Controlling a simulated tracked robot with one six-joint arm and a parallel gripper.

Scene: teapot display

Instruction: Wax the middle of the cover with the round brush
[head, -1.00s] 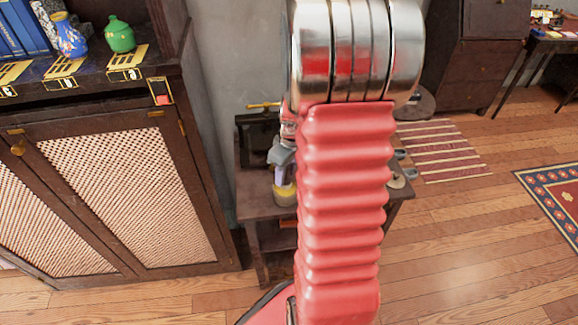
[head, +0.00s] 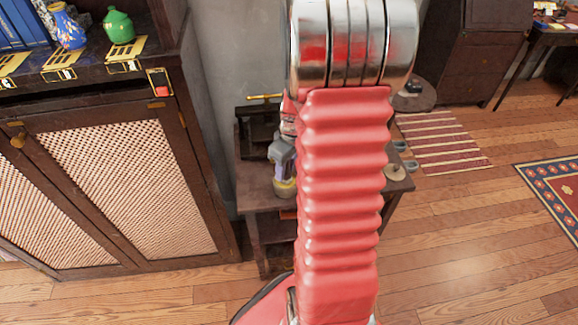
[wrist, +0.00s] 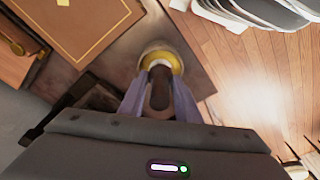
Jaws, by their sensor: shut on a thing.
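My gripper (wrist: 159,84) is shut on the round brush (wrist: 163,58), between two pale purple fingers. The brush has a dark handle, a yellow band and a pale round head pointing away from the wrist. In the head view my gripper (head: 282,160) is over the small table, with the brush's yellow part (head: 284,188) below it. The brown cover (wrist: 85,28) with gold border lines lies at the upper left of the wrist view. The brush head is to the right of the cover, apart from its middle. Whether the head touches the surface is unclear. My arm hides the cover in the head view.
The small dark table (head: 258,202) carries a dark press (head: 258,128) at its back left and a round tan item (head: 394,172) at its right. A cabinet (head: 118,190) stands close on the left. Pale layered sheets (wrist: 258,12) show at the wrist view's upper right.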

